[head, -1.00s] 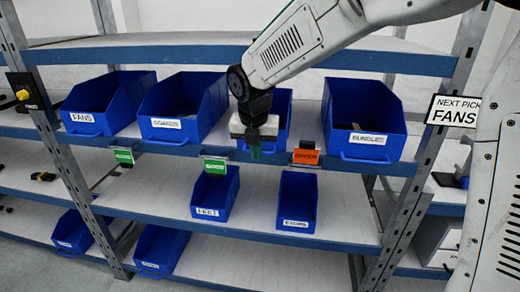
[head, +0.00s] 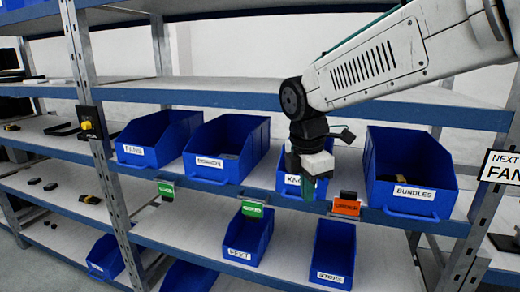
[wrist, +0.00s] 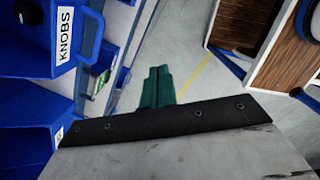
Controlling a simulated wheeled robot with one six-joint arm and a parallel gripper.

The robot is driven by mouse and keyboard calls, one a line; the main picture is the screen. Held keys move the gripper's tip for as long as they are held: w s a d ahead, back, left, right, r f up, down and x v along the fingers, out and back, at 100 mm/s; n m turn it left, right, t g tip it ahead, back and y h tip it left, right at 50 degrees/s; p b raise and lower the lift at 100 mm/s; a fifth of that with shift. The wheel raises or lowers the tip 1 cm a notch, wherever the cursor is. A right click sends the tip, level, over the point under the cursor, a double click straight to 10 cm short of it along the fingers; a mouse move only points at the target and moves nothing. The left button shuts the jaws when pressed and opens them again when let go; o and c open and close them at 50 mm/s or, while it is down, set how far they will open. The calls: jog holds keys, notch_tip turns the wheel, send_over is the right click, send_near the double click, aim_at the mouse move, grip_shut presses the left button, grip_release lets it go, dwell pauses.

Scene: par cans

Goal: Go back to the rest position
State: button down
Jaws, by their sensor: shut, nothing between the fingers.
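My gripper (head: 308,188) hangs down in front of the blue KNOBS bin (head: 291,181) on the middle shelf in the head view. Its green fingers are shut together and empty. The fingers also show closed in the wrist view (wrist: 157,88), above open floor. In the wrist view the KNOBS bin (wrist: 35,40) is at the left, apart from the fingers. The arm partly hides this bin in the head view.
Blue bins labelled FANS (head: 148,150) and BUNDLES (head: 409,199) stand on the same shelf (head: 265,172). The FEET bin (head: 240,254) and another bin (head: 333,272) sit below. A metal upright (head: 95,110) stands at left. A sign (head: 505,168) hangs at right.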

jog(key=s+d+m, duration=0.5)
jog(key=s+m, duration=0.2)
jog(key=s, duration=0.1)
jog(key=s+d+f+m, duration=0.1)
jog(key=s+d+m, duration=0.4)
jog(key=s+m, duration=0.2)
jog(key=s+d+f+m+y, duration=0.1)
jog(key=s+d+m, duration=0.4)
jog(key=s+m, duration=0.3)
jog(key=shift+s+d+f, duration=0.15)
jog(key=shift+s+d, duration=0.1)
jog(key=shift+s, duration=0.6)
